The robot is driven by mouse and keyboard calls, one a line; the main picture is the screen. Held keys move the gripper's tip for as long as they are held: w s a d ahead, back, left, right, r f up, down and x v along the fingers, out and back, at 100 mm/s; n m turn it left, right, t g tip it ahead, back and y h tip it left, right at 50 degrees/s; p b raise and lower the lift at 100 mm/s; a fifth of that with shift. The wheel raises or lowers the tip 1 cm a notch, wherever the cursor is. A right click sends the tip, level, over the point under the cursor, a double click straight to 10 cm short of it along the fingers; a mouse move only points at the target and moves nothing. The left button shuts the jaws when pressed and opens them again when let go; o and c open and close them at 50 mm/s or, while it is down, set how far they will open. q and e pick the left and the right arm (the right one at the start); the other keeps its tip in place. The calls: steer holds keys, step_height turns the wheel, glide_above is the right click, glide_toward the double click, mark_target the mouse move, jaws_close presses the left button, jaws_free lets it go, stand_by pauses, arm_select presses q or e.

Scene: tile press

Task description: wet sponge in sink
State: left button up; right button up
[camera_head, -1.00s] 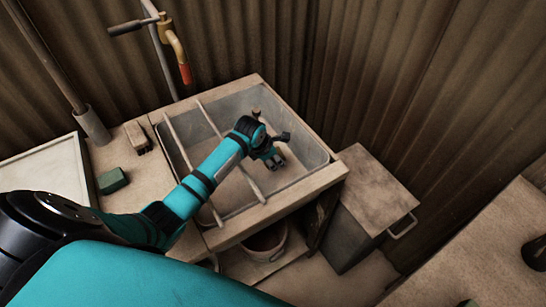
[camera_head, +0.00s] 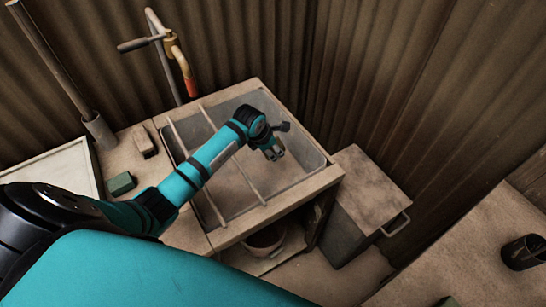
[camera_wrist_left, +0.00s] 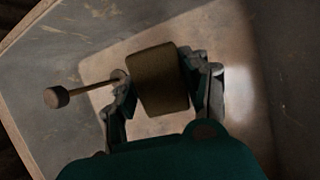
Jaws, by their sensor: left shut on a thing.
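The sink (camera_head: 297,179) is a grey basin with a pale wooden rim, and two thin bars cross its left part. My left gripper (camera_head: 274,153) is over the right part of the basin, pointing down. In the left wrist view, my left gripper (camera_wrist_left: 163,88) is shut on a brownish-yellow block, the sponge (camera_wrist_left: 157,78), with a finger on each side. The sponge is hardly visible in the head view. The wrist view shows the basin's floor and walls around it; the height above the floor is hard to tell. My right gripper is out of view.
A tap with a red-tipped spout (camera_head: 190,87) stands behind the sink's left side. A green block (camera_head: 121,183) and a small brush-like block (camera_head: 145,141) lie left of the sink. A bucket (camera_head: 265,240) is below, a lidded bin (camera_head: 372,185) right. A knobbed rod (camera_wrist_left: 57,97) shows beside the gripper.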

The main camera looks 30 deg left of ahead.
arm_select(q)
steer(key=shift+r+p, duration=3.6)
steer(key=shift+r, duration=1.45)
step_height(320, 180, up, 4)
steer(key=p, duration=0.3)
steer(key=shift+d, duration=0.1)
